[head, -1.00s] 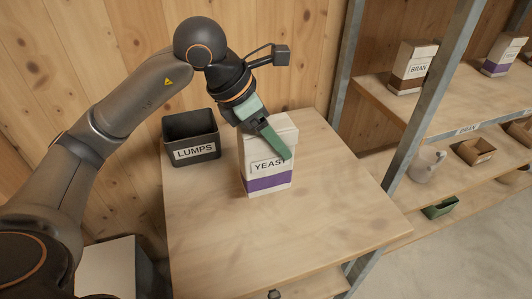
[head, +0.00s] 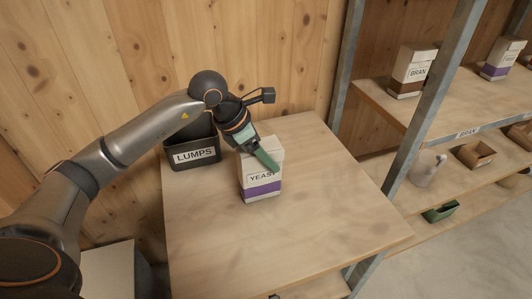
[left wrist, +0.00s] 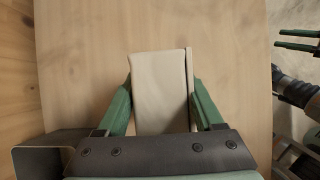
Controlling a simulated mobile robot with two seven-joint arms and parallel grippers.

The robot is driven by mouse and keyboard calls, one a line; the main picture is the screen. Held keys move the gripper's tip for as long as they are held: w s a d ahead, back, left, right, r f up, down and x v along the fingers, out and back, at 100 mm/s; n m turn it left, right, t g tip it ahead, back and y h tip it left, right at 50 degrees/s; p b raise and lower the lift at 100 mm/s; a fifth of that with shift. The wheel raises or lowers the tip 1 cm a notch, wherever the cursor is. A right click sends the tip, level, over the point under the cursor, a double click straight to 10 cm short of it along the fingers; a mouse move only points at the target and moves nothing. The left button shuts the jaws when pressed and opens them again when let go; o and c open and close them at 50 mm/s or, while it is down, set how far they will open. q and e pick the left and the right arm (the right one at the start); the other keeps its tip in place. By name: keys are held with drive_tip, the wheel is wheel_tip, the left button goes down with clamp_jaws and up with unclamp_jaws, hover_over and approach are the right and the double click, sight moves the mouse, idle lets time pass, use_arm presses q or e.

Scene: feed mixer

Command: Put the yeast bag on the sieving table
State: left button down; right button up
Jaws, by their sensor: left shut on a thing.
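The yeast bag (head: 262,188), white with a purple band and a YEAST label, is upright over the middle-left of the wooden sieving table (head: 300,235). Its base is at or just above the tabletop; I cannot tell if it touches. My left gripper (head: 262,158) is shut on the bag's upper part. In the left wrist view the bag (left wrist: 160,95) lies between the two green fingers (left wrist: 160,108). My right gripper (left wrist: 297,40) shows at that view's upper right, its green fingers apart and nothing between them.
A dark bin labelled LUMPS (head: 194,155) stands at the table's back left, close behind the bag. The table's right and front are clear. To the right, a metal-framed shelf (head: 410,150) holds bran bags (head: 412,70), a pale jug (head: 427,167) and small trays.

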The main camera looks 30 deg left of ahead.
use_arm(q)
unclamp_jaws()
drive_tip(key=shift+f, duration=0.1)
drive_tip(key=v, duration=1.2)
